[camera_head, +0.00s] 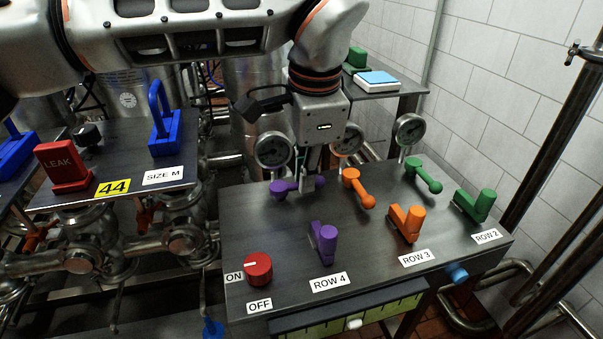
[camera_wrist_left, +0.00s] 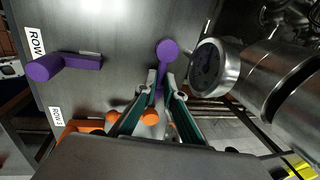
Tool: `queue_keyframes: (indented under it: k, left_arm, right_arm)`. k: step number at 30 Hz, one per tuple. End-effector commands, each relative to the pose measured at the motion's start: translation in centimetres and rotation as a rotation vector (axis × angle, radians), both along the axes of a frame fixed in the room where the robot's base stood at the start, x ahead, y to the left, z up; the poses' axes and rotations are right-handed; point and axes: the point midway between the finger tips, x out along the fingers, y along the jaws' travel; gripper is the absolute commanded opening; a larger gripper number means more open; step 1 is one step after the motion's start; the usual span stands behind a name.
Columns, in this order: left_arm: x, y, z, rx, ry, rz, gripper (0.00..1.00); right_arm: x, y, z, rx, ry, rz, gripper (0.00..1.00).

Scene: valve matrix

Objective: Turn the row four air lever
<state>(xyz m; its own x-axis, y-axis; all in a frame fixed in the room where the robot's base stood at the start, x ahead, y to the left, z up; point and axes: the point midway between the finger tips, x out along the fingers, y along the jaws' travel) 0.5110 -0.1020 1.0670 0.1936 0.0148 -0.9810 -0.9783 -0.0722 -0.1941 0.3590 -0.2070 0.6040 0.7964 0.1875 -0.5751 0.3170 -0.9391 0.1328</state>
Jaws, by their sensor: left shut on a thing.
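Two purple levers stand above the ROW 4 label (camera_head: 329,282) on the dark panel. The far purple lever (camera_head: 282,186) has a rounded handle and lies roughly sideways; it also shows in the left wrist view (camera_wrist_left: 167,48). The near purple lever (camera_head: 322,240) is a blockier handle and shows at the left of the wrist view (camera_wrist_left: 62,64). My left gripper (camera_head: 307,184) reaches down from above and is shut on the far purple lever's arm, with its fingertips (camera_wrist_left: 160,84) on either side of it. The fingers hide part of that lever. My right gripper is not in view.
Orange levers (camera_head: 358,187) and green levers (camera_head: 424,176) stand to the right. Pressure gauges (camera_head: 273,150) rise behind the levers, one close beside my gripper. A red ON/OFF knob (camera_head: 258,267) sits at the near left. A separate panel carries a red LEAK block (camera_head: 62,166).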

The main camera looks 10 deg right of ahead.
Motion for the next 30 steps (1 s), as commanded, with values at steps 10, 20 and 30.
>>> queue_keyframes:
  k: [10,20,30]
  left_arm:
    - [0.2,0.0,0.3,-0.003,-0.005,0.011,0.0]
    - [0.1,0.0,0.1,-0.001,-0.003,0.008,0.26]
    - [-0.2,0.0,2.0,-0.001,-0.005,0.008,0.26]
  right_arm:
    - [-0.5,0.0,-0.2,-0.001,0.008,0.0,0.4]
    - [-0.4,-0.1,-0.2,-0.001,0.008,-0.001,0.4]
    - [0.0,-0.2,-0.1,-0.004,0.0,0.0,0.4]
